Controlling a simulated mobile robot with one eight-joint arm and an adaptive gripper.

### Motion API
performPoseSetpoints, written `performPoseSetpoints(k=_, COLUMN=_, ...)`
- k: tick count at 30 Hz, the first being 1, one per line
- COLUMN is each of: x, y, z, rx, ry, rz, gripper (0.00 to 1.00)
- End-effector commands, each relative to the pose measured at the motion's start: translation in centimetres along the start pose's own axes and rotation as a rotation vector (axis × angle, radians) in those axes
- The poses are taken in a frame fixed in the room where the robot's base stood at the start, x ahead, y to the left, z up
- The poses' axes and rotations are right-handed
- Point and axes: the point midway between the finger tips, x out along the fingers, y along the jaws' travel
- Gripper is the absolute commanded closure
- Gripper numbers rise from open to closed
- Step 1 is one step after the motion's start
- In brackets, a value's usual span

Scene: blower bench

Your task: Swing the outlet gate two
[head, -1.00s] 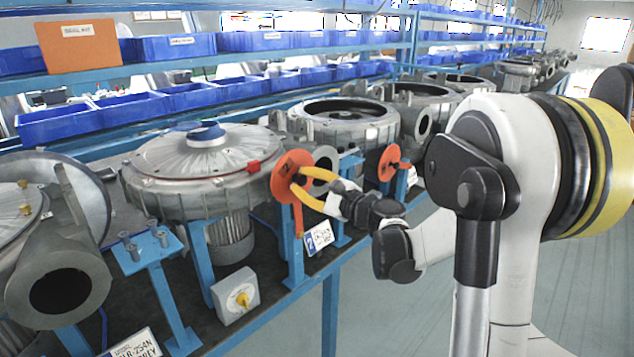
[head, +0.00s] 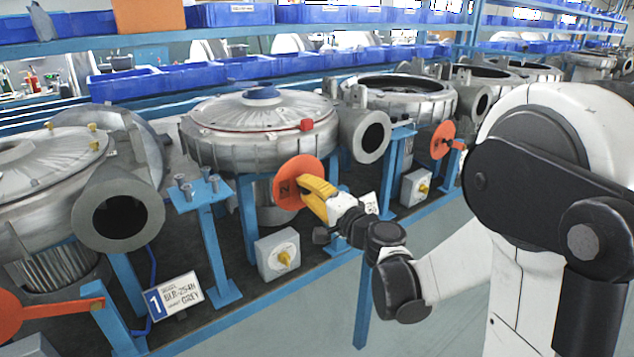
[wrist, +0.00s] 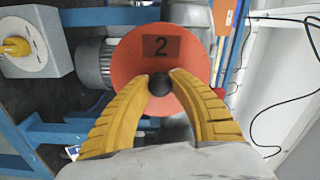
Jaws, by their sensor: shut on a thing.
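Outlet gate two is an orange round disc (head: 290,192) in front of the middle blower (head: 255,135). It stands low and left of that blower's outlet (head: 370,135), whose dark mouth shows uncovered. In the wrist view the gate (wrist: 195,65) carries a dark label with a "2" and a small black knob (wrist: 159,86). My gripper (head: 308,188) reaches the disc's face from the right. In the wrist view my gripper (wrist: 160,80) has its yellow fingers shut on the knob. The gate's pivot is hidden.
A grey box with a yellow knob (head: 278,254) stands below the gate. A blue stand with bolts (head: 203,190) is to its left. Another orange gate (head: 442,140) is at the right, and one (head: 22,325) at the lower left. Open floor lies in front of the bench.

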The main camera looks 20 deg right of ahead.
Motion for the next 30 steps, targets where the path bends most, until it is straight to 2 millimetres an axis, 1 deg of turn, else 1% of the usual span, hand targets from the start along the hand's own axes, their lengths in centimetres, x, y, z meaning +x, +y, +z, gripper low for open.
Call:
performPoseSetpoints(k=1, x=0.0, y=0.8, z=0.4, rx=-0.031, ry=0.002, rz=0.001, gripper=1.0)
performPoseSetpoints(k=3, x=0.0, y=1.4, z=0.9, rx=-0.074, ry=0.003, rz=0.001, gripper=1.0)
performPoseSetpoints(k=10, x=0.0, y=2.6, z=1.9, rx=-0.171, ry=0.004, rz=0.001, gripper=1.0)
performPoseSetpoints(k=17, x=0.0, y=3.1, z=2.3, rx=-0.211, ry=0.005, rz=0.002, gripper=1.0)
performPoseSetpoints(k=29, x=-0.1, y=3.2, z=2.3, rx=-0.217, ry=0.004, rz=0.003, gripper=1.0)
performPoseSetpoints(k=30, x=-0.1, y=3.2, z=2.3, rx=-0.217, ry=0.004, rz=0.003, gripper=0.67)
